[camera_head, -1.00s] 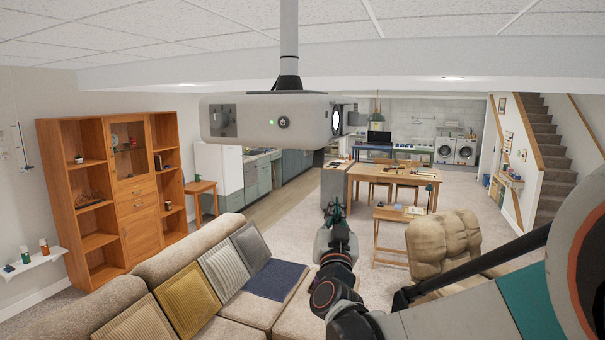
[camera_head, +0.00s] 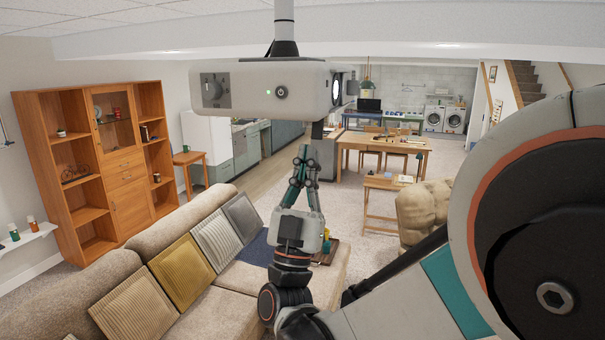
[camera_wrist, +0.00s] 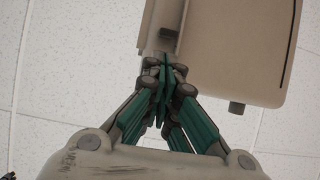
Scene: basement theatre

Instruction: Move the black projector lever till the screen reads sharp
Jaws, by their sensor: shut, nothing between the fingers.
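A short black piece, apparently the lever (camera_head: 317,130), hangs below the lens end. My gripper (camera_head: 303,150) points up with shut, empty fingers, just below and left of that piece. In the wrist view the fingertips (camera_wrist: 165,68) overlap the edge of the projector underside (camera_wrist: 235,45); whether they touch the lever cannot be told. The screen is not in view.
A beige sofa (camera_head: 178,305) with several cushions lies below. A wooden shelf unit (camera_head: 128,205) stands at left, and a wooden table (camera_head: 385,143) stands farther back. The ceiling (camera_wrist: 60,70) is above the projector. Open air surrounds my gripper.

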